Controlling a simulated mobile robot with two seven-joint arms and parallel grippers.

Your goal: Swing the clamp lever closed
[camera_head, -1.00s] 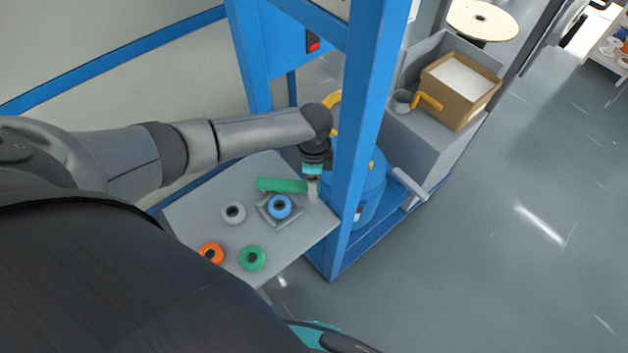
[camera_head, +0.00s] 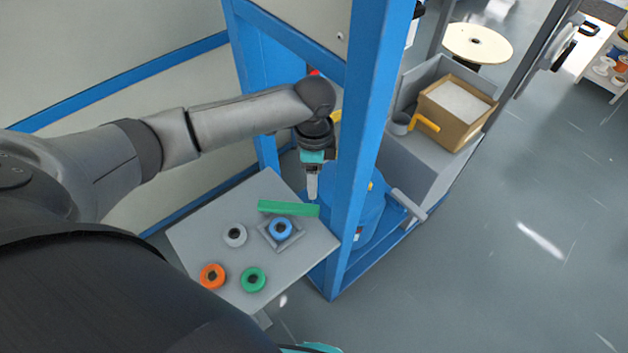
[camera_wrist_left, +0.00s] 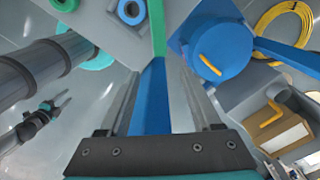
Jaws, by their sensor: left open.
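A green bar (camera_head: 288,208), which looks like the clamp lever, lies along the back of a grey holder (camera_head: 296,240) with a blue ring (camera_head: 281,229) in it. The bar also shows at the top of the left wrist view (camera_wrist_left: 158,28). My left gripper (camera_head: 312,194) points down just behind the bar's right end, open and empty. In the left wrist view its two fingers (camera_wrist_left: 165,85) are apart, with a blue post seen between them. My right gripper (camera_wrist_left: 58,104) shows small at the left of the left wrist view; its opening is unclear.
The grey table (camera_head: 205,205) also holds grey (camera_head: 235,235), orange (camera_head: 212,276) and green (camera_head: 253,279) rings. A blue frame post (camera_head: 362,150) stands close right of my left gripper, with a blue drum (camera_head: 368,215) behind it. A cardboard box (camera_head: 455,105) sits farther right.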

